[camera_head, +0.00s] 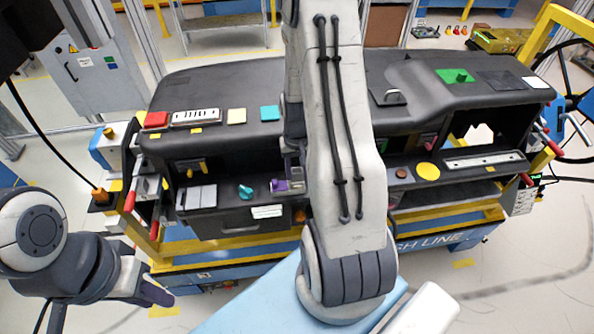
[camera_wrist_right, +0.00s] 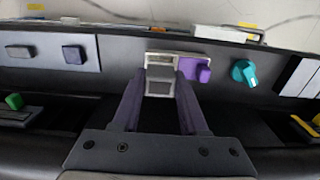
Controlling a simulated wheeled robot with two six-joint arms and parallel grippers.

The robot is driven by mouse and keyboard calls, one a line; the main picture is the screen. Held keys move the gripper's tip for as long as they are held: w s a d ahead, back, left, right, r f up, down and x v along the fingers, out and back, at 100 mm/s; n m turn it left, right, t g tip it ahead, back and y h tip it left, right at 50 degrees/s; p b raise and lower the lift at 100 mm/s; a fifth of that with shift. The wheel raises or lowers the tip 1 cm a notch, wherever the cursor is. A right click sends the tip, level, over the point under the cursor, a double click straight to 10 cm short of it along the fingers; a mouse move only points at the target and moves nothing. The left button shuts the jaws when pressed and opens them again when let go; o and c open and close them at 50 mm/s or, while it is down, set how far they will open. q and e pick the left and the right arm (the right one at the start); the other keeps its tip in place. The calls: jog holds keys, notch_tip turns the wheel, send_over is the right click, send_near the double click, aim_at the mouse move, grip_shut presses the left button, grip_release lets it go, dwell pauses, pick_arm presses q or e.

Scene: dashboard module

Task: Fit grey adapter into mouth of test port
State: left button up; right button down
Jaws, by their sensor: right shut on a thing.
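My right gripper (camera_wrist_right: 160,92) is shut on the grey adapter (camera_wrist_right: 160,82), a small block between its two purple fingertips in the right wrist view. The adapter lies up against a pale rectangular frame (camera_wrist_right: 172,56), which looks like the test port; how deep it sits in the mouth is hidden. A purple block (camera_wrist_right: 196,69) is right beside the frame. It also shows in the head view (camera_head: 280,186), where my right arm hides most of the gripper and adapter. My left gripper (camera_head: 153,293) hangs at the lower left, away from the dashboard; its finger gap does not show.
A teal knob (camera_wrist_right: 243,72) and white switches (camera_head: 196,197) are on the same dashboard panel. Two square buttons are on the panel's other side in the right wrist view. The black dashboard (camera_head: 220,95) overhangs the panel. A white label (camera_head: 267,212) is just below it.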

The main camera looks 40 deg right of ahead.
aim_at(297, 178)
jog(key=shift+f+b, duration=1.15)
jog(key=shift+f, duration=0.35)
jog(key=shift+c, duration=1.8)
grip_release()
notch_tip(297, 178, up, 11)
jog(key=shift+f+b, duration=0.2)
jog(key=shift+b, duration=1)
